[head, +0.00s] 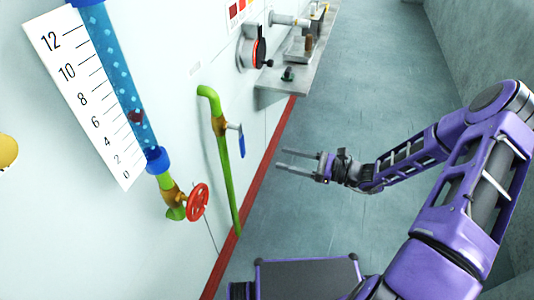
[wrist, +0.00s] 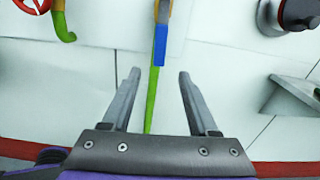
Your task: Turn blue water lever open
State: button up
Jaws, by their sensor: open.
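The blue lever (head: 238,139) sits on a brass valve on a green pipe (head: 225,170) fixed to the white wall. Its handle points mostly downward, along the pipe. My gripper (head: 281,158) is to the right of the lever in the head view, apart from it, with its two fingers spread and nothing between them. In the wrist view, the blue lever (wrist: 160,45) hangs in front of the pipe, above the gap between the fingertips of my gripper (wrist: 159,72). The fingers do not touch it.
A red handwheel (head: 198,202) stands left of the lever, below a tube of blue liquid (head: 118,75) with a number scale (head: 85,95). The floor at right is clear.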

jog(key=v, duration=0.3)
jog(key=shift+s+d, duration=0.1)
jog(key=shift+d, duration=0.2)
